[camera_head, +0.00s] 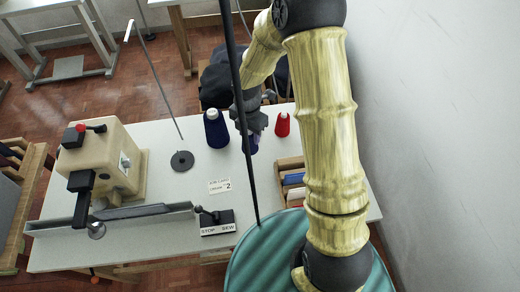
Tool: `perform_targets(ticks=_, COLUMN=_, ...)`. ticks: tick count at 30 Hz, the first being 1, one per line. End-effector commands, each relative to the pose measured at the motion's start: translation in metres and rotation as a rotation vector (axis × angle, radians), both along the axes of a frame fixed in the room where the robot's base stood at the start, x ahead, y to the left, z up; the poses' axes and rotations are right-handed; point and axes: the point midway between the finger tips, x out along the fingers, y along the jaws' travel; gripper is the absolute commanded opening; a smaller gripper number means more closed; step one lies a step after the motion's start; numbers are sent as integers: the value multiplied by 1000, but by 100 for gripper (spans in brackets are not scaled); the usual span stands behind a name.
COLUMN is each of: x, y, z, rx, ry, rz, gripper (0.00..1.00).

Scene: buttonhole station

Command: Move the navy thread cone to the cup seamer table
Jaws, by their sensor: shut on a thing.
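A navy thread cone (215,130) with a pale tip stands upright on the white machine table (160,215), just left of my gripper and apart from it. My gripper (250,130) points down over the far right part of this table. It is shut on a dark purple-blue thread cone (252,146), which is partly hidden by the gripper and a dark pole. I cannot tell whether that cone touches the table. No label shows which table is the cup seamer table.
A cream machine (98,160) stands at left with a grey rail and a STOP/SEW plate (216,222) in front. A job card (219,186) lies mid-table. Other tables stand behind.

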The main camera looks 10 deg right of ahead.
Motion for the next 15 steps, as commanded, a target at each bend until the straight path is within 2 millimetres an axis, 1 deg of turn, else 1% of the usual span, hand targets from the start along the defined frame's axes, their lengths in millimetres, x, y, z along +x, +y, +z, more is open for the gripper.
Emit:
perform_targets(ticks=1, x=-1, y=0, z=-11, rx=-1, ry=6, rz=2, gripper=17)
perform_targets(ticks=3, x=-1, y=0, z=-23, rx=-1, ry=4, rz=1, gripper=17)
perform_targets(ticks=6, x=0, y=0, z=-32, rx=-1, ry=2, rz=0, gripper=17)
perform_targets(ticks=15, x=0, y=0, z=-33, rx=1, ry=-1, rz=-1, gripper=17)
